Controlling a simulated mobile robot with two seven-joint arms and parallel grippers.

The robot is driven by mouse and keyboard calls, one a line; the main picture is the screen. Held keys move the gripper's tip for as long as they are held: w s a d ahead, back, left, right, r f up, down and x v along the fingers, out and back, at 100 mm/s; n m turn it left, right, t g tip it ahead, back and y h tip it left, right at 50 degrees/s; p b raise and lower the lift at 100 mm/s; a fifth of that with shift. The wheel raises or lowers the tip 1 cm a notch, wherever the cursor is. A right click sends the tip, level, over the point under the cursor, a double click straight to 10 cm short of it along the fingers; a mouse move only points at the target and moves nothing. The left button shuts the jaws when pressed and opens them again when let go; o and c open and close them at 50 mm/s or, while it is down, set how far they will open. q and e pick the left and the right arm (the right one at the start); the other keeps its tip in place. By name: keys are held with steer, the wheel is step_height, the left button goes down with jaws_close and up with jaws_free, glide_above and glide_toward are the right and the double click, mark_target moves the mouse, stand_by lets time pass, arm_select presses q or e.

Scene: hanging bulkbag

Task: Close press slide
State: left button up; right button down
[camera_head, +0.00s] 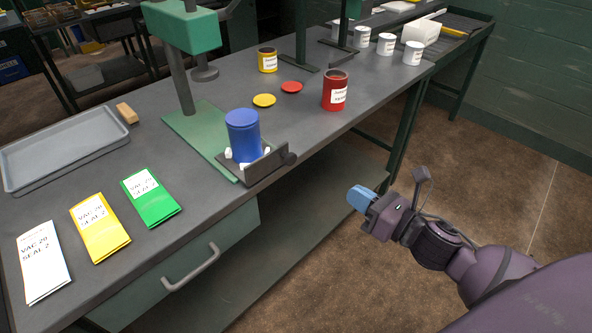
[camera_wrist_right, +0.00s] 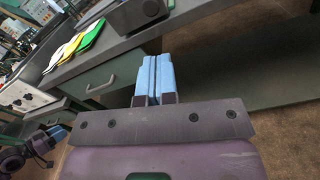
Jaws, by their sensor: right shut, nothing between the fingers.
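The press (camera_head: 181,30) stands on the table with a green base plate (camera_head: 200,130). A blue cylinder (camera_head: 242,130) stands on the slide among small white pieces. The slide's dark front also shows at the top of the right wrist view (camera_wrist_right: 135,17). My right gripper (camera_head: 358,197) is in front of the table, apart from the slide, with blue fingers shut and empty. My left gripper (camera_wrist_right: 57,132) shows small in the right wrist view; its opening is unclear.
White, yellow and green packets (camera_head: 100,226) and a grey tray (camera_head: 70,150) lie to the left. A red can (camera_head: 335,90), a yellow can (camera_head: 267,60) and two lids (camera_head: 264,100) stand or lie behind. A drawer handle (camera_head: 192,270) juts out below. Open floor surrounds my right gripper.

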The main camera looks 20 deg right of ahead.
steer(key=w+a+n+b, duration=0.1)
steer(key=w+a+n, duration=0.2)
steer(key=w, duration=1)
steer(key=a, duration=0.2)
steer(key=shift+a+n, duration=0.3)
